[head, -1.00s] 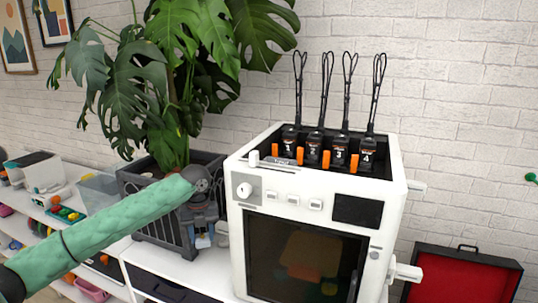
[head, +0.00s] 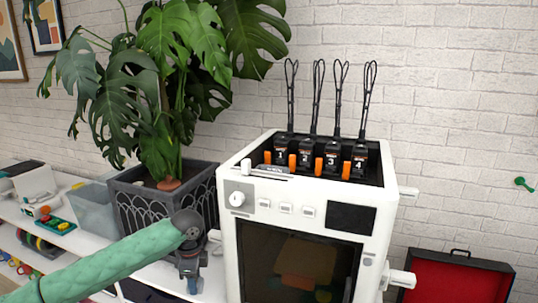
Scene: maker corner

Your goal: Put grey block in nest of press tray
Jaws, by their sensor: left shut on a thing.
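My left gripper (head: 190,276) points down at the end of my green-sleeved arm, in front of the plant pot and left of the white machine. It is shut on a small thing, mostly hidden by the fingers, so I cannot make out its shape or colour. I cannot pick out a grey block or a press tray with a nest anywhere in the head view. My right gripper is out of view.
The white machine (head: 232,255) with a dark front window stands close to the right of my left gripper. Behind the gripper is a dark plant pot (head: 141,211). An open red-lined case (head: 455,281) lies at lower right. Shelves with toys are at left.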

